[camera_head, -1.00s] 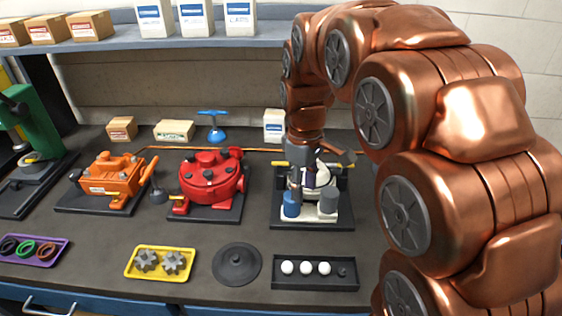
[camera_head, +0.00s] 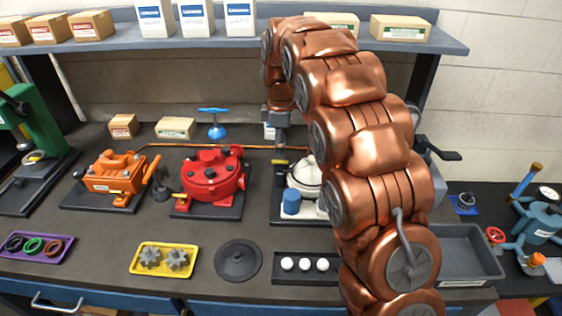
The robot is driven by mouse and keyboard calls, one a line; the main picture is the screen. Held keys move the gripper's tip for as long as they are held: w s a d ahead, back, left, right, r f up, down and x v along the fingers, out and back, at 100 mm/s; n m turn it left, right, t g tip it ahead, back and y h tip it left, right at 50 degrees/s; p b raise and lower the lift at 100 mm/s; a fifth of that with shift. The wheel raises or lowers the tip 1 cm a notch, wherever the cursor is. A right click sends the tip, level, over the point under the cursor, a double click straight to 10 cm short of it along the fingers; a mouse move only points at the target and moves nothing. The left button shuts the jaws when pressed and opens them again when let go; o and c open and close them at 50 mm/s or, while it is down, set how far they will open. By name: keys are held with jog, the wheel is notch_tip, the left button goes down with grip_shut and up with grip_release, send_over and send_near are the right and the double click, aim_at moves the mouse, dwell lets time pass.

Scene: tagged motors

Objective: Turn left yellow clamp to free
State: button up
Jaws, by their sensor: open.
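The white motor (camera_head: 306,176) sits on a dark base plate, with a blue cylinder (camera_head: 291,202) at its front left. The left yellow clamp shows as a small yellow bar (camera_head: 280,162) at the motor's upper left edge. My gripper (camera_head: 281,154) points down right at this bar and covers part of it; it is open, and I cannot tell whether it touches the clamp. The motor's right side and its right yellow clamp are hidden behind my copper arm.
A red motor (camera_head: 211,175) and an orange motor (camera_head: 113,178) stand to the left. In front are a black tray (camera_head: 282,280) with white balls, a dark round lid (camera_head: 238,261) and a yellow tray (camera_head: 139,265) with gears. A shelf (camera_head: 200,44) runs above the back. A grey bin (camera_head: 468,250) stands right.

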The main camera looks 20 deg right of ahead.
aim_at(281, 163)
jog(key=shift+f+p, duration=1.1)
jog(key=shift+f, duration=2.25)
jog(key=shift+s, duration=0.1)
grip_shut()
